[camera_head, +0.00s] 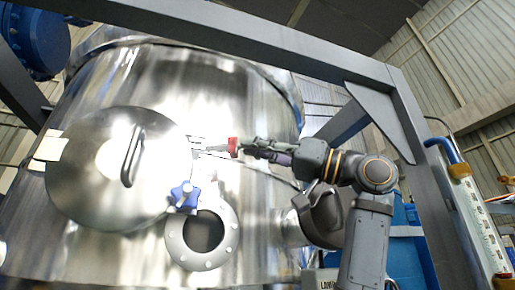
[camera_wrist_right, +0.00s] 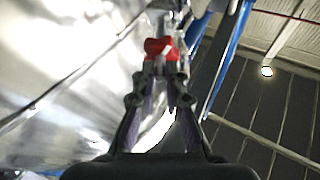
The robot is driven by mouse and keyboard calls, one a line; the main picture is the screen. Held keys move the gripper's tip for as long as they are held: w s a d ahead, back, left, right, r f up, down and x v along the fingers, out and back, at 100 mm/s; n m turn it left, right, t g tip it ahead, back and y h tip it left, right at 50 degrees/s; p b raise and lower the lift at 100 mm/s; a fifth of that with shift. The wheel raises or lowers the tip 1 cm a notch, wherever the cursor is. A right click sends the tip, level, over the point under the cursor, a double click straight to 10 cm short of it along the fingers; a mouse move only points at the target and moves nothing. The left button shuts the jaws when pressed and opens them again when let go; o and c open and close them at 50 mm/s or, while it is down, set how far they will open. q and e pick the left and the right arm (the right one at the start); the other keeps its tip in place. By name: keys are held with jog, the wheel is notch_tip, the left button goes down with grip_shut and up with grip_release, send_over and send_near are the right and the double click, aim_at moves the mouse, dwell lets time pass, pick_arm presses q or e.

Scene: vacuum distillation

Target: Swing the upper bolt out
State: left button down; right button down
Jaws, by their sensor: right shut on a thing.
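The upper bolt has a red knob (camera_head: 233,146) at its end; its thin metal shaft (camera_head: 208,149) points left toward the rim of the round steel hatch (camera_head: 85,185). The red knob also shows at the top middle of the wrist view (camera_wrist_right: 158,46). My right gripper (camera_head: 242,147) comes in from the right and is shut on the red knob; its fingertips also show in the wrist view (camera_wrist_right: 166,70). A lower bolt with a blue star knob (camera_head: 184,195) sits at the hatch's lower right rim. My left gripper is not in view.
The hatch, with a curved handle (camera_head: 130,158), is on a large shiny vessel (camera_head: 215,85). A round flange (camera_head: 170,245) is below the blue knob. A grey steel frame (camera_head: 410,120) stands at the right, with a gauge tube (camera_head: 478,220) beyond it.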

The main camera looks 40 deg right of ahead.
jog(key=c, duration=1.4)
grip_release()
jog(key=shift+a, duration=0.1)
jog(key=v, duration=1.2)
jog(key=shift+a, duration=0.1)
